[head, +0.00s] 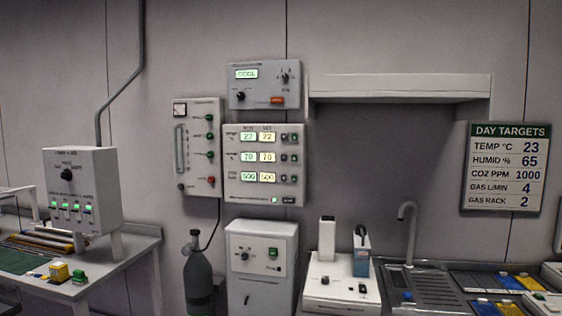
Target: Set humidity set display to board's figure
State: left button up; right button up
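The control panel (232,190) hangs on the wall at the middle, with three rows of paired displays and small buttons at the right of each row. The humidity set display (267,157) is the yellowish right-hand one in the middle row and appears to read 70. The display beside it (248,157) also appears to read 70. Two small buttons (288,156) sit right of the humidity row. The day targets board (502,190) on the right wall gives HUMID % 65. Neither gripper is in view.
A grey box (264,70) with a green display is above the panel, and a flow-meter panel (188,140) is left of it. Below stand a white cabinet (262,290), a gas cylinder (197,270) and a sink (430,290). A bench (120,262) is at left.

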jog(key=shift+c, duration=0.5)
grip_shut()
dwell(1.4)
